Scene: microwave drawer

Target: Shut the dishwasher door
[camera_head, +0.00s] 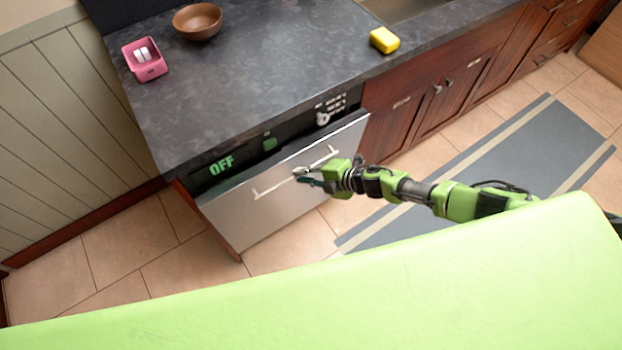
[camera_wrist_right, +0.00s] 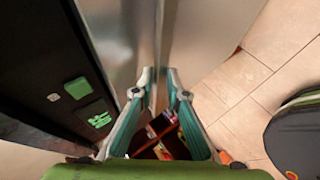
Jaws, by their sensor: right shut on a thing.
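The dishwasher door (camera_head: 240,222) is a steel panel under the dark counter at the left. It stands tilted slightly outward, its top edge apart from the black control panel (camera_head: 290,130) marked OFF. A thin bar handle (camera_head: 265,190) crosses its upper front. My right gripper (camera_head: 300,174) is shut on the handle near its middle. In the right wrist view the fingertips of that gripper (camera_wrist_right: 158,88) lie close around the handle bar, with the steel door (camera_wrist_right: 118,35) beside them. My left gripper is out of view.
The dark counter (camera_head: 255,85) holds a brown bowl (camera_head: 197,22), a pink holder (camera_head: 145,62) and a yellow sponge (camera_head: 384,40). Wooden cabinets (camera_head: 440,95) continue to the right. A grey striped mat (camera_head: 500,150) lies on the tiled floor. The floor in front of the door looks clear.

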